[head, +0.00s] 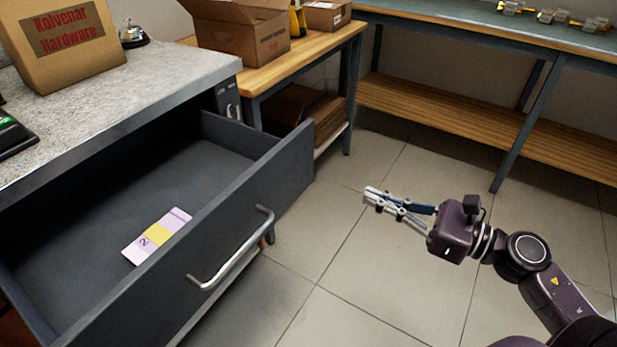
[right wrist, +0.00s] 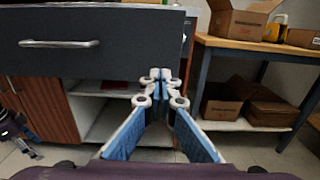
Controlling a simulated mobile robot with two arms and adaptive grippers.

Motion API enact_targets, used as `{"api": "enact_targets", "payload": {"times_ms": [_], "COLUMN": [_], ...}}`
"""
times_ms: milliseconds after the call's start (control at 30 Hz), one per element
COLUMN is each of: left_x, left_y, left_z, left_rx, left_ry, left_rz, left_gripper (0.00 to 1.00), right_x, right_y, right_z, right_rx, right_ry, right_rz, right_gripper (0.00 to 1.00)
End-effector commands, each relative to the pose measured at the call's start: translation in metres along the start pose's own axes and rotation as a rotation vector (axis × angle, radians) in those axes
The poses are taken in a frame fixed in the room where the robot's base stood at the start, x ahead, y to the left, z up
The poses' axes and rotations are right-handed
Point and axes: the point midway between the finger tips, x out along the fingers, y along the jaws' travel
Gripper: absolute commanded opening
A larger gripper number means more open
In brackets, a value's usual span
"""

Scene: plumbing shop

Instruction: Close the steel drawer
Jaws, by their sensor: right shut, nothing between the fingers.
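The dark grey steel drawer (head: 285,172) is pulled well out from under the counter in the head view. Its bar handle (head: 233,250) is on the front face. A pink and yellow banknote-like bundle (head: 157,236) lies inside. My right gripper (head: 372,197) is to the right of the drawer front, apart from it, shut and empty. In the right wrist view the drawer front (right wrist: 120,60) and its handle (right wrist: 59,44) are ahead, to the upper left of the fingertips (right wrist: 161,75). My left gripper does not show clearly in the head view.
The counter (head: 130,95) above the drawer holds a cardboard box (head: 65,45) and a bell (head: 134,36). A wooden table (head: 315,45) with an open carton (head: 240,30) stands behind. A long bench (head: 480,110) is at the back right. The tiled floor between is clear.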

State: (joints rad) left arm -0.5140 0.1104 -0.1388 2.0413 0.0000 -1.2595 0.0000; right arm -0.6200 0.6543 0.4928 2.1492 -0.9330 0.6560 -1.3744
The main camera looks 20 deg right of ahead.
Motion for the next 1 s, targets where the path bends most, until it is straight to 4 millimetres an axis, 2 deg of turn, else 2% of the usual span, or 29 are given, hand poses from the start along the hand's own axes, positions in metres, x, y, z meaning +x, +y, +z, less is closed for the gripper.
{"api": "enact_targets", "payload": {"times_ms": [167,567,800,1000], "left_x": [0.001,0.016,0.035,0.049], "left_y": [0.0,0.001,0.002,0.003], "left_z": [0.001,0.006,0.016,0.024], "left_rx": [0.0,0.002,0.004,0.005], "left_ry": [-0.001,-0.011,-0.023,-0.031], "left_rz": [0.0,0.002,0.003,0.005], "left_gripper": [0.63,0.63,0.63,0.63], "right_x": [0.018,0.078,0.11,0.129], "right_y": [0.001,-0.001,-0.001,-0.001], "right_z": [0.002,0.003,0.004,0.003], "right_rx": [-0.003,0.0,0.002,0.004], "right_ry": [-0.001,-0.002,-0.004,-0.003], "right_rz": [0.004,0.001,-0.002,-0.003], "right_gripper": [0.0,0.0,0.0,0.0]}}
